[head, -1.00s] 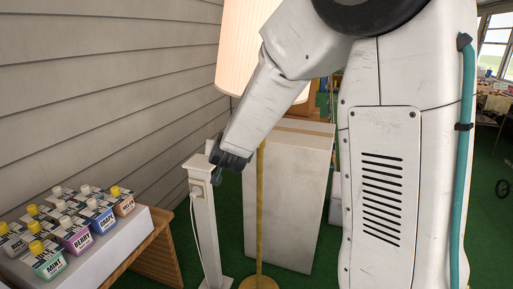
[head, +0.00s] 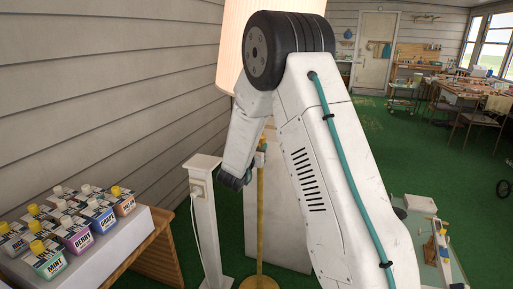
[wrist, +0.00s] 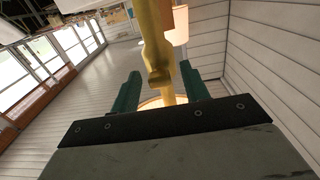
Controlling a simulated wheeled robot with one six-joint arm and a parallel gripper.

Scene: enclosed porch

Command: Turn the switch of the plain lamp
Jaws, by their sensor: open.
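The plain lamp has a pale lit shade (head: 235,45), partly behind my arm, and a thin brass pole (head: 260,215). In the wrist view the yellow pole (wrist: 153,35) runs down the picture between my fingers' directions, with a knobby brass part (wrist: 159,76) that looks like the switch. A glowing round edge (wrist: 152,103) shows behind it. My gripper (wrist: 155,92) is open, its two green fingers on either side of the pole, and it holds nothing. Whether a finger touches the pole I cannot tell. In the head view my gripper (head: 245,178) is beside the pole, fingertips mostly hidden.
A white post (head: 203,225) with an outlet and cord stands just left of the pole. A pale pedestal (head: 285,235) stands behind it. Several paint bottles (head: 75,232) sit on a table at left. The siding wall is close on the left; green floor is open beyond.

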